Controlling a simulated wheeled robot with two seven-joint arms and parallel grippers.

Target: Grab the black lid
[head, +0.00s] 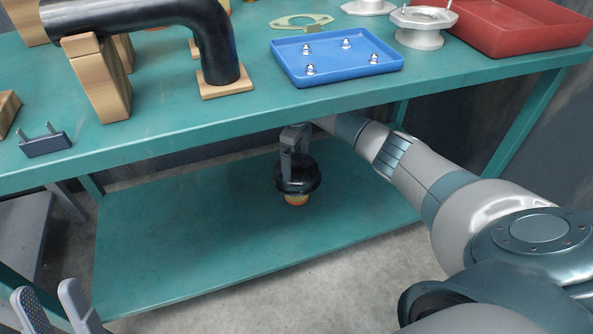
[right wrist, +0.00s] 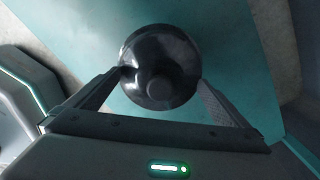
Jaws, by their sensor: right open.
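The black lid (head: 299,176) is glossy and round, with a wide brim. It is over the lower shelf, below the tabletop's front edge. My right gripper (head: 296,139) reaches under the tabletop, directly above the lid. In the right wrist view the lid (right wrist: 160,62) lies between the fingertips of my right gripper (right wrist: 164,78), one on each side. The jaws are open, and I cannot tell whether the tips touch it. A small orange and yellow part (head: 296,200) shows beneath the lid. My left gripper (head: 50,292) is at the lower left, away from the lid, with its fingers apart and empty.
The green tabletop (head: 180,135) overhangs my right gripper. The lower shelf (head: 180,245) is otherwise clear around the lid. On top are a blue tray (head: 285,62) with several nuts, a black pipe (head: 215,50) on wooden supports and a red tray (head: 510,35).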

